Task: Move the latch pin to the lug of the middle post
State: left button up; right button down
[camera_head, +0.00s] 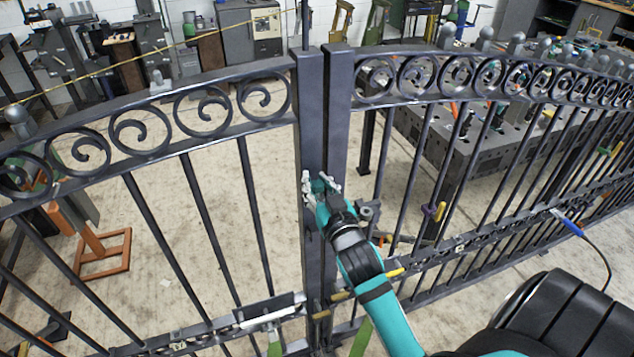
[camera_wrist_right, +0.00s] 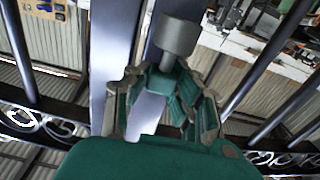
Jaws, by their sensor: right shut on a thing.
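My right gripper (camera_head: 322,184) is at the two dark upright posts in the middle of the gate, the left post (camera_head: 308,120) and the right post (camera_head: 337,120). In the right wrist view the gripper (camera_wrist_right: 166,92) is shut, its teal pads just below a grey cylinder (camera_wrist_right: 178,38). A grey lug-like fitting (camera_head: 367,210) sits right of the right post. I cannot tell whether the pin touches a lug. My left gripper is out of view.
Scroll-topped gate panels extend left (camera_head: 140,130) and right (camera_head: 450,75) of the posts. Yellow-handled clamps (camera_head: 440,211) and a blue-handled tool (camera_head: 570,223) are on the right panel. A steel work table (camera_head: 480,150) stands behind it. An orange stand (camera_head: 103,250) is behind the left panel.

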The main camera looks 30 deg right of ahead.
jog(key=shift+f, duration=0.5)
jog(key=c, duration=1.1)
grip_release()
jog(key=v, duration=1.2)
